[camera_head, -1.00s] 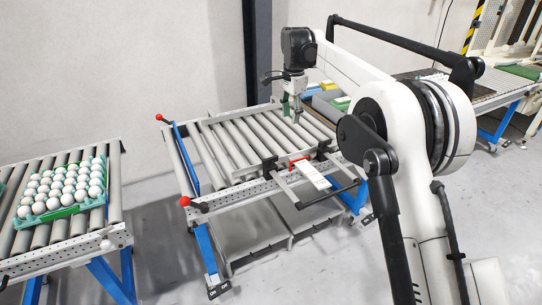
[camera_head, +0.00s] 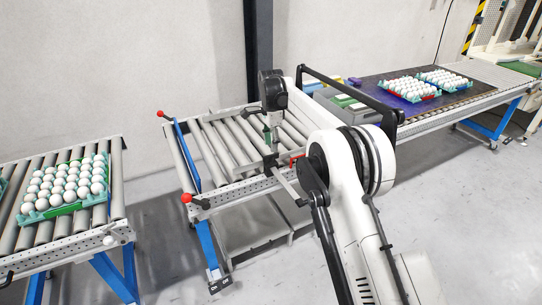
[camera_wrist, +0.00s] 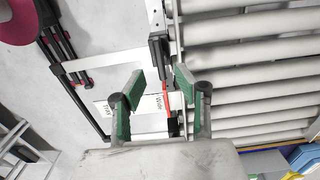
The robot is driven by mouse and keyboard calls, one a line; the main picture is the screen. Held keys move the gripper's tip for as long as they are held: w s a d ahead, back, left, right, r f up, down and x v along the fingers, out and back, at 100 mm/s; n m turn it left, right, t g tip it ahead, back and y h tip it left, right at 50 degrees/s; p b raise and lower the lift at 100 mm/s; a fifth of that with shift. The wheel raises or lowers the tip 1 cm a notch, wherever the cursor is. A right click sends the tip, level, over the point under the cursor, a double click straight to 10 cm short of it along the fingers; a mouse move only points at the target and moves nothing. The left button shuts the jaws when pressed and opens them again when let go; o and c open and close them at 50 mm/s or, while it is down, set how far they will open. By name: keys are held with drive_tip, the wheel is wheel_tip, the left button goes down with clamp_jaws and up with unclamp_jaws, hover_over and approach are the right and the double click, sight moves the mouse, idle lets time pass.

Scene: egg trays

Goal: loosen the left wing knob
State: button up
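My gripper (camera_head: 270,132) is above the front edge of the middle roller conveyor (camera_head: 212,190). A black clamp block (camera_head: 270,163) sits on the conveyor's front rail, just below the gripper. A black block also shows in the wrist view (camera_wrist: 158,48), beyond the fingertips. A red part (camera_head: 296,158) is to its right, partly hidden by my arm; it shows between the fingers in the wrist view (camera_wrist: 167,98). I cannot clearly make out the left wing knob's wings.
A white labelled plate (camera_wrist: 147,105) lies below the fingers. An egg tray (camera_head: 68,209) sits on the left conveyor; more egg trays (camera_head: 412,97) are on the right conveyor. Floor is clear in front.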

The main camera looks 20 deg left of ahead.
sight(271, 155)
wheel_tip(271, 155, down, 6)
drive_tip(key=shift+r, duration=0.1)
idle(0.4)
clamp_jaws()
